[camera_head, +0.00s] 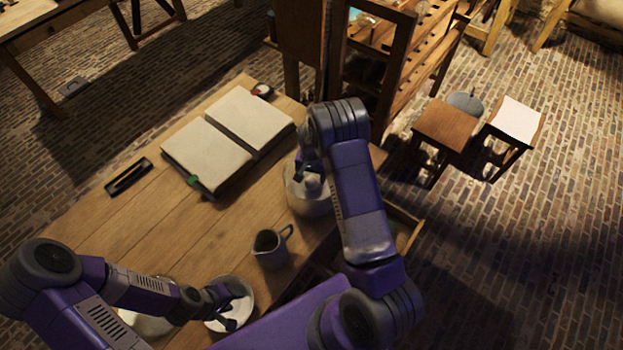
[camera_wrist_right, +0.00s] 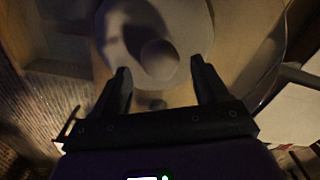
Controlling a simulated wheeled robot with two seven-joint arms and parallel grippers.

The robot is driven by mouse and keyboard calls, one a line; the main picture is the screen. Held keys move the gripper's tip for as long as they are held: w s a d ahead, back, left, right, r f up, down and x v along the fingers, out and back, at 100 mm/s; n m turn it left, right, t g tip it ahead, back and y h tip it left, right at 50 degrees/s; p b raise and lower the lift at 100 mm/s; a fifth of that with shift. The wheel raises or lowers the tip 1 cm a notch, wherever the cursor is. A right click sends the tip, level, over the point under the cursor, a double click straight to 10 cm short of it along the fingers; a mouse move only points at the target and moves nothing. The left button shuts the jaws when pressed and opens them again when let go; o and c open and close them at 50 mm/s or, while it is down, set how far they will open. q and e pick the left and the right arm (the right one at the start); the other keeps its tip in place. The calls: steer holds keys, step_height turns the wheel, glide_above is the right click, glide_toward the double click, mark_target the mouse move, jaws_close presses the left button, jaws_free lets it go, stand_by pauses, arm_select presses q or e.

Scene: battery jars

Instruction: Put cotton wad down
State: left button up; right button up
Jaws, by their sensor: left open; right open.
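A pale, roundish lump that looks like the cotton wad (camera_wrist_right: 160,58) lies within a light round vessel in the right wrist view. The vessel (camera_head: 311,207) stands near the table's right edge in the head view, partly hidden by my right arm. My right gripper (camera_wrist_right: 160,68) is open, with a finger on each side of the lump in the picture. A gap shows between lump and fingers; whether they are at the same height cannot be told. My left gripper (camera_head: 232,306) is open over a white dish (camera_head: 247,291) at the table's near side.
A grey pitcher (camera_head: 270,248) stands between the vessel and the white dish. An open book (camera_head: 207,155) lies behind, with a dark narrow tray (camera_head: 128,176) to its left. An open drawer (camera_head: 408,222) juts out at right. The table's left middle is clear.

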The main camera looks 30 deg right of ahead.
mark_target(312, 180)
arm_select(q)
steer(key=shift+r, duration=0.15)
arm_select(e)
step_height(312, 180, up, 9)
steer(key=shift+r, duration=0.2)
stand_by(0.3)
